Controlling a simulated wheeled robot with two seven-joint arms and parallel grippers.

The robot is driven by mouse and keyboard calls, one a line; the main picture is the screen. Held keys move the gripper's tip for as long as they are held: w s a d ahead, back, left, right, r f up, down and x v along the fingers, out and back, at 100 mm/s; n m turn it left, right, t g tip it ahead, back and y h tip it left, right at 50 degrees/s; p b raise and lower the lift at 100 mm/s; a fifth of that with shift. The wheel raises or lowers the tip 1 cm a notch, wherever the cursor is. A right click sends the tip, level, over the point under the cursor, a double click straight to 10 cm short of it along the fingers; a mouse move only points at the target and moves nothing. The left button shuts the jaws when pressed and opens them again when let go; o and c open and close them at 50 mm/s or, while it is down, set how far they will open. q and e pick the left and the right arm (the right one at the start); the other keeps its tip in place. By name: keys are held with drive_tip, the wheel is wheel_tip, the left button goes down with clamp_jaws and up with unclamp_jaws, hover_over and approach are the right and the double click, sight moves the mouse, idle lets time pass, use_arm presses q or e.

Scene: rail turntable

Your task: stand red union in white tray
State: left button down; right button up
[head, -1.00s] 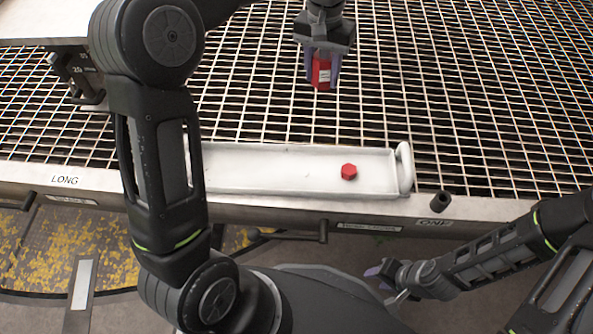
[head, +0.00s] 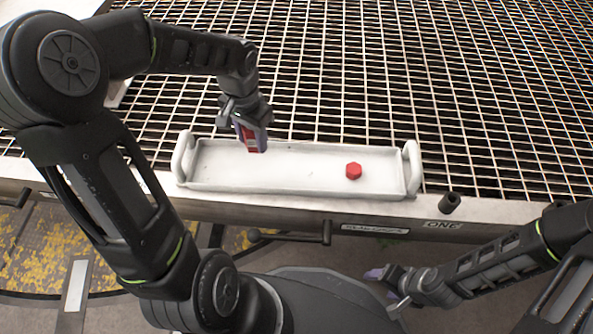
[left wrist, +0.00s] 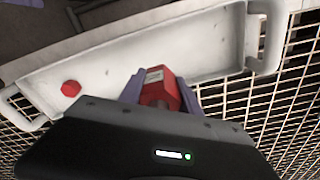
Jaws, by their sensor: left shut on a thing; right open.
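My left gripper (head: 250,140) is shut on a red union (head: 251,137) with a pale label, and holds it over the left half of the white tray (head: 300,180). In the left wrist view the union (left wrist: 161,88) sits between the purple fingers (left wrist: 160,95), with the tray (left wrist: 200,45) beyond and below it. Its clearance above the tray floor is hard to tell. A second red hexagonal piece (head: 353,171) stands in the right part of the tray; it also shows in the left wrist view (left wrist: 71,88). My right gripper (head: 385,280) is open and empty, low at the right front.
The tray has a raised handle at each end and lies along the front edge of a metal grid (head: 350,80). A dark knob (head: 450,201) stands on the metal rim right of the tray. The tray's middle is clear.

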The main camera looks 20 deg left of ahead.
use_arm(q)
drive_tip(key=b, duration=0.2)
hover_over(258, 170)
wheel_tip(258, 170, down, 4)
drive_tip(key=shift+f, duration=0.5)
drive_tip(key=shift+f+b, duration=1.4)
drive_tip(key=shift+f, duration=1.1)
drive_tip(key=shift+f, duration=0.1)
drive_tip(key=c, duration=0.8)
unclamp_jaws()
drive_tip(key=shift+c, duration=0.2)
